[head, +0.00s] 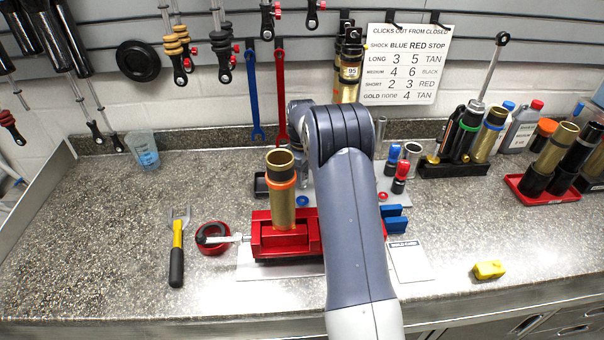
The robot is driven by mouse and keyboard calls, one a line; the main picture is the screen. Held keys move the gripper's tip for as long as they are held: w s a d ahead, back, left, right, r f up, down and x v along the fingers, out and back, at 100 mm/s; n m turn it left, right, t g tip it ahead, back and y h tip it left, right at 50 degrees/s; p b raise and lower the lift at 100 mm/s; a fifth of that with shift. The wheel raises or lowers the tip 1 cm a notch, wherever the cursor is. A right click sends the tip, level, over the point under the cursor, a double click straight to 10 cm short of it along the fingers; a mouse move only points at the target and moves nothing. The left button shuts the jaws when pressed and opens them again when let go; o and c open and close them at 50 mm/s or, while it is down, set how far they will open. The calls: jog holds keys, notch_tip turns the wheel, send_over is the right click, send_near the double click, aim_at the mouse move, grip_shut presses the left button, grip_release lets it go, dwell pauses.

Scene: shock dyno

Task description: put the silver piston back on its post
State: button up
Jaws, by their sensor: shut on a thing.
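My arm reaches up the middle of the picture and bends over at its top; my gripper is hidden behind it. I cannot see what is at the gripper. A grey board (402,190) lies on the bench behind my arm, partly covered by it. A silver cylinder (412,151) stands at its right, near a blue-topped part (394,153) and a red-topped part (400,170). I cannot tell whether this cylinder is the silver piston. The piston's post cannot be made out.
A gold tube (281,200) stands upright in a red vise (268,240) left of my arm. A yellow-handled tool (178,248) and a red-black roll (212,236) lie further left. Blue blocks (397,224) and a yellow block (489,269) are on the right.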

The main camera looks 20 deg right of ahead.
jog(key=shift+f, duration=0.5)
jog(key=shift+f+b, duration=0.35)
jog(key=shift+b, duration=0.05)
dwell(0.4)
jog(key=o, duration=0.9)
jog(key=shift+o, duration=0.2)
notch_tip(320, 180, up, 11)
jog(key=b, duration=0.1)
jog(key=shift+b, duration=0.3)
